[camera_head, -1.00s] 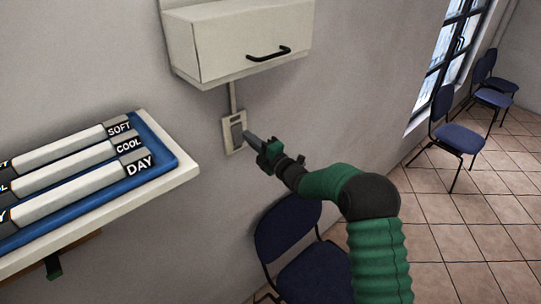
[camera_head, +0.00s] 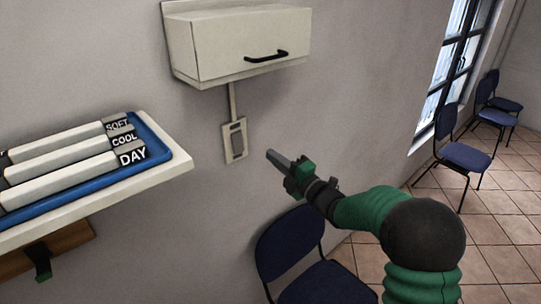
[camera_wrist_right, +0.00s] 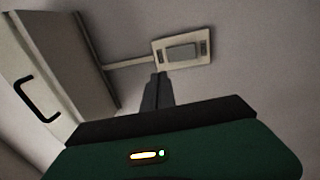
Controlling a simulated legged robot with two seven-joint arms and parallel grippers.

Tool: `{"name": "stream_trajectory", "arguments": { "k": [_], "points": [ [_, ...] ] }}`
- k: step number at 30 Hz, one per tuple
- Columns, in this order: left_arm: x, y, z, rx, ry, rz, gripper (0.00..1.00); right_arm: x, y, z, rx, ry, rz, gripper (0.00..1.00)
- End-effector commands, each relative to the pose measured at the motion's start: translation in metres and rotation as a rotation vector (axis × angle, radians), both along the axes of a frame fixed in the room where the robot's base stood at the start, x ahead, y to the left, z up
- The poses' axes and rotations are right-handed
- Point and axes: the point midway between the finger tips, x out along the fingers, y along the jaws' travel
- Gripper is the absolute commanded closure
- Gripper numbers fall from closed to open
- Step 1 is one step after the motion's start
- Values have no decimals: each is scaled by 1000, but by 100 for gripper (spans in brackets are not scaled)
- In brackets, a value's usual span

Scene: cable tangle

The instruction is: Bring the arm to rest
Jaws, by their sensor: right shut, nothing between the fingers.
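My right gripper (camera_head: 272,156) is shut and empty, at the end of my green and black arm in the head view. It is held in the air to the right of and a little below the wall switch (camera_head: 235,141), apart from it. In the right wrist view the shut fingers (camera_wrist_right: 157,88) point toward the same switch plate (camera_wrist_right: 182,51), with a gap that I cannot measure. My left gripper is not in view.
A wall cabinet (camera_head: 240,45) with a black handle hangs above the switch. A shelf (camera_head: 165,178) at left holds a blue tray (camera_head: 152,152) with several labelled tubes. A blue chair (camera_head: 290,245) stands below my arm. More chairs (camera_head: 465,155) stand by the window.

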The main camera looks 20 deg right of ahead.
Motion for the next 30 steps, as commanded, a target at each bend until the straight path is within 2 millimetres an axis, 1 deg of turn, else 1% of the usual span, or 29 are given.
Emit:
{"name": "stream_trajectory", "arguments": {
  "k": [4, 5, 6, 8, 10, 11, 12, 14, 15, 17, 18, 20, 21, 24, 25, 27, 30],
  "points": [
    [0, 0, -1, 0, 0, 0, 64, 1, 2, -2, 3, 4, -1, 100],
    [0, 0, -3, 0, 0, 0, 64, 1, 3, -4, 10, 16, -5, 100],
    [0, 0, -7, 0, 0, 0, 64, 0, 4, -13, 34, 50, -19, 100],
    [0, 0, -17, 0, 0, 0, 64, -3, 5, -37, 103, 148, -65, 100],
    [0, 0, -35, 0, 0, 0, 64, -16, 7, -84, 248, 336, -163, 100],
    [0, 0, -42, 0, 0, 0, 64, -26, 7, -107, 322, 428, -217, 100],
    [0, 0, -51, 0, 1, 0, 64, -44, 7, -139, 427, 551, -298, 100],
    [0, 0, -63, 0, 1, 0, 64, -77, 9, -184, 580, 720, -425, 100],
    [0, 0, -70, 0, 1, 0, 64, -101, 12, -211, 674, 821, -509, 100],
    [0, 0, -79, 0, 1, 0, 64, -141, 18, -248, 805, 961, -638, 100],
    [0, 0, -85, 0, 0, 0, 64, -170, 23, -270, 885, 1045, -724, 100],
    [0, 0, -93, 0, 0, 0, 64, -212, 32, -298, 991, 1157, -852, 100],
    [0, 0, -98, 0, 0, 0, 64, -238, 38, -312, 1051, 1218, -931, 100],
    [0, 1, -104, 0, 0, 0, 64, -289, 51, -335, 1157, 1332, -1094, 100],
    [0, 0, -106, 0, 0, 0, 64, -300, 54, -339, 1177, 1355, -1129, 100],
    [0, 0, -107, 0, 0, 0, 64, -318, 58, -344, 1210, 1389, -1186, 100],
    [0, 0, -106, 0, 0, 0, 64, -326, 60, -345, 1223, 1406, -1214, 100]
  ]
}}
